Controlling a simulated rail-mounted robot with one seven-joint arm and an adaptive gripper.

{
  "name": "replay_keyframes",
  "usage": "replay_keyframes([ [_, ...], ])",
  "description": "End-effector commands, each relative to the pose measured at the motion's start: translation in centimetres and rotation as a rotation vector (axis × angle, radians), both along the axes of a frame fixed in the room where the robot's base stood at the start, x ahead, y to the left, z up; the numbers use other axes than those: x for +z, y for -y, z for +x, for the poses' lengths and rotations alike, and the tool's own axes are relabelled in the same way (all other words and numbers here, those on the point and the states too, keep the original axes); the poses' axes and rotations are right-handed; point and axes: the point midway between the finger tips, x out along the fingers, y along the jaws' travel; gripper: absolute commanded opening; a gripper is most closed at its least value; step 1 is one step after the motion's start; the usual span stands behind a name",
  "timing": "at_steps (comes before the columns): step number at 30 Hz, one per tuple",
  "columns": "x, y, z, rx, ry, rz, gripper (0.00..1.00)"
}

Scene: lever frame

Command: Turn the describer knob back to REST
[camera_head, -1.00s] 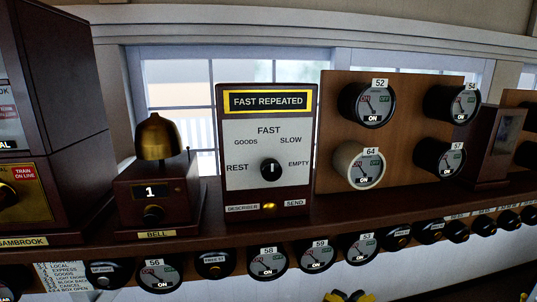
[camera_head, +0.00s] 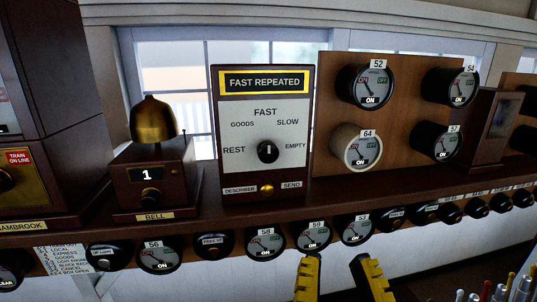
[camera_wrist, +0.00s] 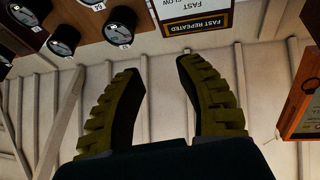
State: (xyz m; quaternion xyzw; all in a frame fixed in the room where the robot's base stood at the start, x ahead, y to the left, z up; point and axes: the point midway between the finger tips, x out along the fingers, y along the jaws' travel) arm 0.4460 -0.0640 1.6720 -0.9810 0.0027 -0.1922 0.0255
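The describer box (camera_head: 264,184) is dark red with a white face, labelled REST, GOODS, FAST, SLOW and EMPTY. Its small black knob (camera_head: 268,151) sits in the middle, and the white mark on it points up toward FAST. The yellow-edged window (camera_head: 264,82) reads FAST REPEATED. My gripper (camera_head: 338,268) is open and empty, low in the head view, below and right of the box. In the wrist view its two yellow ribbed fingers (camera_wrist: 158,70) are apart. There the describer box (camera_wrist: 196,16) appears upside down at the top edge, its knob out of frame.
A brass bell (camera_head: 154,120) on a dark box stands left of the describer. Several round dials sit on a wooden panel (camera_head: 412,113) to the right. More dials hang below the shelf (camera_head: 330,190), close above my gripper. Lever tops (camera_head: 500,290) show at the bottom right.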

Motion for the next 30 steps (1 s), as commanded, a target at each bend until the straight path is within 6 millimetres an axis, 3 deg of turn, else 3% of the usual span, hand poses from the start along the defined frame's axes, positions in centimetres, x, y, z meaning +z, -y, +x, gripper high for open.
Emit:
replay_keyframes([
  [1,-0.1,-0.2,1.5,0.014,-0.001,0.017,0.48],
  [5,-1.5,-1.4,5.7,0.070,0.005,0.068,0.71],
  [9,-3.0,-3.2,9.1,0.126,0.002,0.105,0.71],
  [15,-3.7,-4.9,9.8,0.160,-0.003,0.109,0.71],
  [20,-2.3,-5.1,11.4,0.160,-0.003,0.108,0.71],
  [30,1.0,-5.8,18.9,0.160,-0.005,0.107,0.71],
])
